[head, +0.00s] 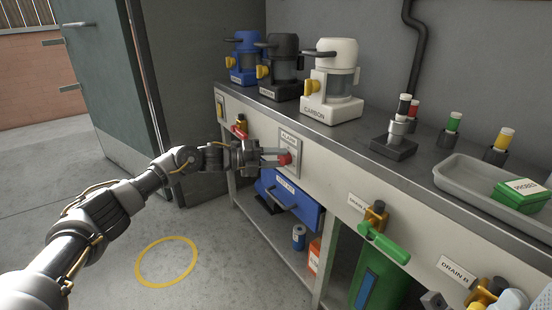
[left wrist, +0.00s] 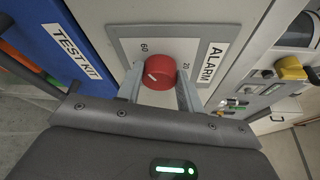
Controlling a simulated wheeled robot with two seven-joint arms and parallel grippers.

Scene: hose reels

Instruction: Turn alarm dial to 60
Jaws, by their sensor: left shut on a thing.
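The red alarm dial (head: 285,159) sits on a pale plate labelled ALARM (head: 291,142) on the bench front. In the left wrist view the dial (left wrist: 159,72) has a short white mark at its lower left. The numbers 60 (left wrist: 144,48) and 20 (left wrist: 186,66) show on the plate around it. My left gripper (head: 279,158) is shut on the dial, with one finger on each side of it in the left wrist view (left wrist: 160,88). Grey and white parts at the bottom right of the head view look like my right arm; its jaws cannot be made out.
A blue TEST KIT drawer (head: 290,200) is just below the dial. Blue, black and white machines (head: 332,108) stand on the bench top. A green-handled valve (head: 384,240) and a DRAIN valve (head: 487,291) stick out further right. The floor at left is clear around a yellow ring (head: 167,261).

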